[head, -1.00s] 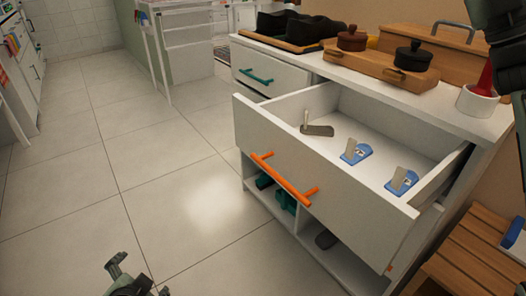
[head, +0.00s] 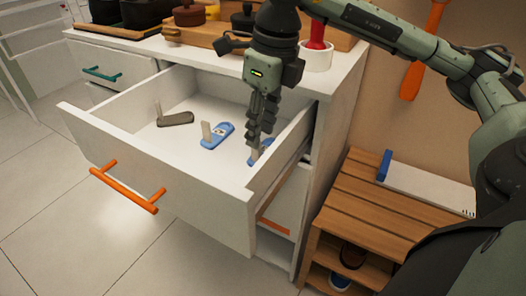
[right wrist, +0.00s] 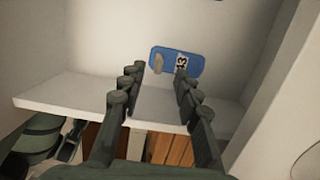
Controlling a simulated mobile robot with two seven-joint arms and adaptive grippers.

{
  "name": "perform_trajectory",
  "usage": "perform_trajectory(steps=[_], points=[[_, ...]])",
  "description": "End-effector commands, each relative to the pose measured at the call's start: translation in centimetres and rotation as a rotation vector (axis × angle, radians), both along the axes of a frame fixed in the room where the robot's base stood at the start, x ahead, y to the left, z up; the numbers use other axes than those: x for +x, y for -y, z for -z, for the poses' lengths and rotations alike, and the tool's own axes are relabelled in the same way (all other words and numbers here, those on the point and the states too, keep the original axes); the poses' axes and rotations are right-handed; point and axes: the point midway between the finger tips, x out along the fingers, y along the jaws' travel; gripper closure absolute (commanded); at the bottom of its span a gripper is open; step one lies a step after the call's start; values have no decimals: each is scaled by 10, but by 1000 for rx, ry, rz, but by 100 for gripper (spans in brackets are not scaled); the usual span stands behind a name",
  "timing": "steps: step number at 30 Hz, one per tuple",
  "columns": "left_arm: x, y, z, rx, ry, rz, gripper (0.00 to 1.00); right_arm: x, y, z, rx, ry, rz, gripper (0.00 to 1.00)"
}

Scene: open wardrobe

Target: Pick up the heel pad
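One blue pad (head: 217,136) lies near the drawer's middle. My left gripper is not in view.
A dark grey piece with a tab (head: 175,119) lies at the drawer's left. The drawer walls surround the pads, with the right wall (head: 285,155) close to my gripper. Pots, wooden boards and a white cup (head: 316,56) stand on top. A wooden slatted bench (head: 370,200) is at right.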

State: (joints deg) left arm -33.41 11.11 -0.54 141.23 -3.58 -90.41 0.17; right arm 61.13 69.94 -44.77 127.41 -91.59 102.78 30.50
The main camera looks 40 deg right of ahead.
Motion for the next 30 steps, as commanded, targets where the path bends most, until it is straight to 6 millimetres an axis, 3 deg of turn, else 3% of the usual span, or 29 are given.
perform_trajectory(steps=[9, 18, 27, 30], points=[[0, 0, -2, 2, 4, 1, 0, 6, -6, 44, 3, -1, -3, 67], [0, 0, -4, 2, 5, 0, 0, 8, -7, 51, 4, 0, -3, 67], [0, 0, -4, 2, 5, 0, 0, 8, -7, 50, 4, 0, -3, 100], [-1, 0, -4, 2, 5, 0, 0, 8, -7, 50, 4, 0, -3, 100]])
